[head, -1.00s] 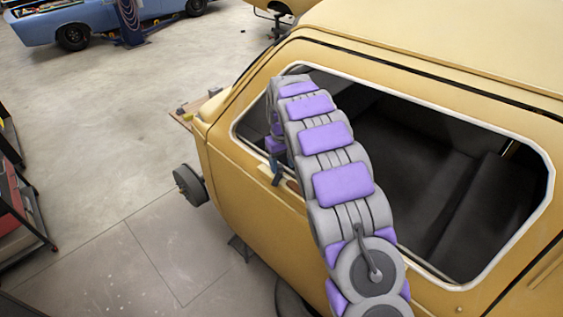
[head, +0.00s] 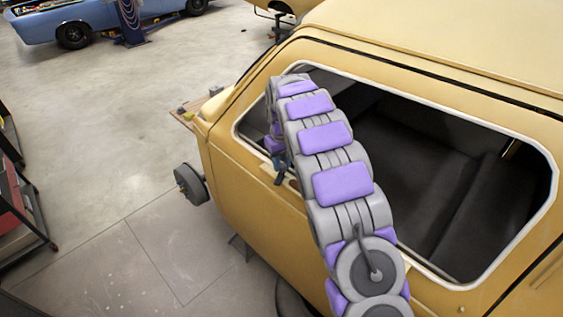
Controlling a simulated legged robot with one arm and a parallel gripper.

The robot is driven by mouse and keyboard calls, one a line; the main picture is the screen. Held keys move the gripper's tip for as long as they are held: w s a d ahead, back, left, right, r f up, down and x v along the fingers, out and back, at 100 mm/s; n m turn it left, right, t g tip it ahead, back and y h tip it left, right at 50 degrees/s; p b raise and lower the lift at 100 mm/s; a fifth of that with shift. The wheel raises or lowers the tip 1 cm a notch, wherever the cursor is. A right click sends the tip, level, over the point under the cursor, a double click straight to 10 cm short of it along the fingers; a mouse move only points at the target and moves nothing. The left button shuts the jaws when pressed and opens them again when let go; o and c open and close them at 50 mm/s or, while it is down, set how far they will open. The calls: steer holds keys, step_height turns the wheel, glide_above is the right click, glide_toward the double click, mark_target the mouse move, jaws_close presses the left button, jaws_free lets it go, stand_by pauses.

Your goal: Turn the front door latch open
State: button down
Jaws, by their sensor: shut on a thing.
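The yellow car body (head: 245,195) fills the right side of the head view, with a large window opening in its near side. My grey and purple arm arches up in front of this opening and bends back down at its far left end. My gripper (head: 280,179) is small and dark, low at the left end of the window, against the yellow door side. It is shut on the front door latch. The latch itself is mostly hidden by the gripper and the arm, so its angle cannot be told.
The pale window frame (head: 420,278) runs close beside my arm, with dark seats inside. A wheel hub (head: 190,185) sticks out at the car's left. A blue car (head: 85,22) stands far back. A red and black cart (head: 15,205) is at the left edge. The floor between is clear.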

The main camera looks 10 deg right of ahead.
steer(key=shift+m, duration=0.5)
steer(key=shift+m+b, duration=0.7)
steer(key=shift+m, duration=0.2)
steer(key=shift+m+b, duration=0.45)
steer(key=shift+m, duration=1.15)
steer(key=c, duration=0.8)
jaws_free()
steer(key=shift+c, duration=0.2)
step_height(320, 180, up, 17)
steer(key=p, duration=0.3)
steer(key=shift+r, duration=0.15)
